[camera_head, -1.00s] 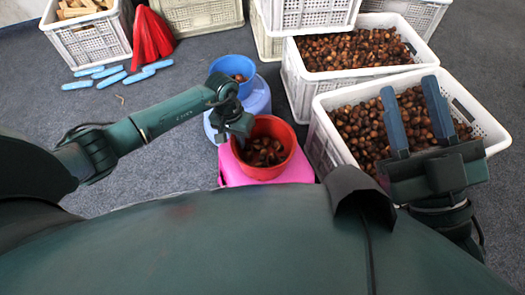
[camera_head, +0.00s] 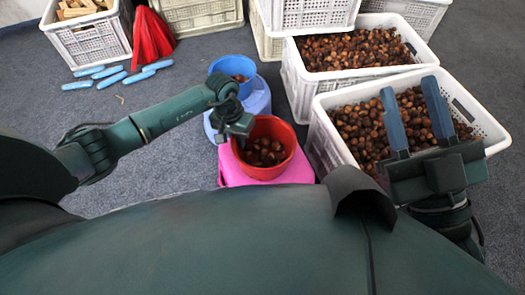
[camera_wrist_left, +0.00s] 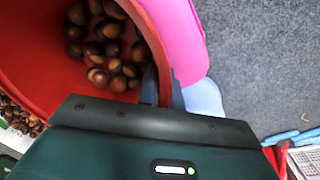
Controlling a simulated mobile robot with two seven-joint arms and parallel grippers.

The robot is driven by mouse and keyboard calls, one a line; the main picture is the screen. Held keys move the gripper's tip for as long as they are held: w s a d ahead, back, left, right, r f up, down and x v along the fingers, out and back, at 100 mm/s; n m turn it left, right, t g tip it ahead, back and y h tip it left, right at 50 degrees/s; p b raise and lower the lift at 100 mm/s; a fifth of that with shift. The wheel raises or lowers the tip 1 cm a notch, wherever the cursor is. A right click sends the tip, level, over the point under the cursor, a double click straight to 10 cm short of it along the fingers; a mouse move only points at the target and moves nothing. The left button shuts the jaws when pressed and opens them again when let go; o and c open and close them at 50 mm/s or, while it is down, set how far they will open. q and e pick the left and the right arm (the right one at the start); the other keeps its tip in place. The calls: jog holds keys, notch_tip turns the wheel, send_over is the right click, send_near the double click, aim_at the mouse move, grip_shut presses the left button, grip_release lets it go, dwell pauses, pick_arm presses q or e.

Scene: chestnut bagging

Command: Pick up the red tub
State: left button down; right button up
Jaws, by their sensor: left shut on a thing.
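The red tub (camera_head: 264,168) holds several chestnuts and stands upright on a pink stool (camera_head: 231,171) in the head view. My left gripper (camera_head: 240,138) is at the tub's upper left rim. In the left wrist view the red tub (camera_wrist_left: 45,88) fills the upper left, and my left gripper (camera_wrist_left: 162,92) is shut on its wall, one finger inside and one outside. My right gripper (camera_head: 413,120) is open and empty, its two blue fingers pointing up in front of the near chestnut crate.
A blue tub (camera_head: 233,67) with chestnuts sits on a light blue stool (camera_head: 258,97) behind. White crates of chestnuts (camera_head: 330,137) stand to the right. The floor at left is clear.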

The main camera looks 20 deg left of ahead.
dwell(0.4)
